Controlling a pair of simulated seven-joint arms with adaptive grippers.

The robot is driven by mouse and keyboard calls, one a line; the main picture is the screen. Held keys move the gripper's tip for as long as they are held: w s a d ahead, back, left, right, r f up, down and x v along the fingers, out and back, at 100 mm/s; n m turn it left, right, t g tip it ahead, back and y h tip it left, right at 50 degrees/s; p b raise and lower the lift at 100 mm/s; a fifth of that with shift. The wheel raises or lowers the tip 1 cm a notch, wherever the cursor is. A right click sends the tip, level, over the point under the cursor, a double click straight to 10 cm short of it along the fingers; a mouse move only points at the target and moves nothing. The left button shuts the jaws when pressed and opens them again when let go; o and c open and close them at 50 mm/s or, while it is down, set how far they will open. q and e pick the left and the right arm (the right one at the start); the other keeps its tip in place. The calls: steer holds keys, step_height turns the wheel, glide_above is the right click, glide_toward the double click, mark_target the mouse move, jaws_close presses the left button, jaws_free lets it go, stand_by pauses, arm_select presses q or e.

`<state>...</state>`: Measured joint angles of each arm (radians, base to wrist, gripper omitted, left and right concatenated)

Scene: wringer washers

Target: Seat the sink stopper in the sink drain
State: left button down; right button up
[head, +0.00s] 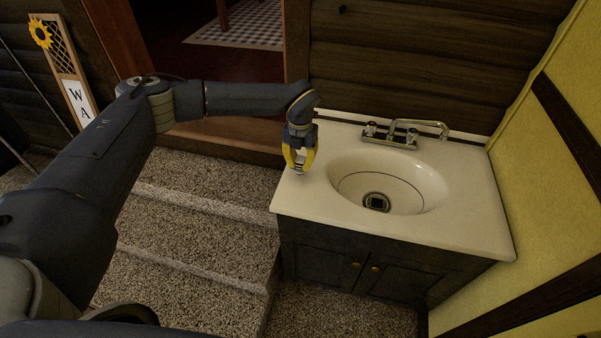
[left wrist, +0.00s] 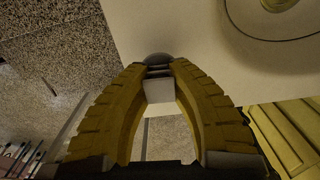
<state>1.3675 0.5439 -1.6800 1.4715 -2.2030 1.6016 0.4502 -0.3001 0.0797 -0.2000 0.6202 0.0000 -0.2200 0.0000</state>
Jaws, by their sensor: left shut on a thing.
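My left gripper (head: 299,166) hangs over the left end of the white sink counter, to the left of the basin. It is shut on the small grey sink stopper (left wrist: 158,60), whose rounded end shows at the fingertips in the left wrist view; the fingers hide part of it. I cannot tell whether the stopper touches the counter. The sink drain (head: 377,203) is a dark round opening in the bottom of the cream basin (head: 405,182), right of and below my gripper in the head view. Nothing covers the drain. My right gripper is not in view.
A chrome faucet (head: 418,128) with handles stands on the back of the counter (head: 470,215), behind the basin. A log wall (head: 430,50) rises behind it and a yellow wall (head: 560,140) stands at the right. The space above the basin is clear.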

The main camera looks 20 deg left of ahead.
arm_select(q)
steer(key=shift+r, duration=1.15)
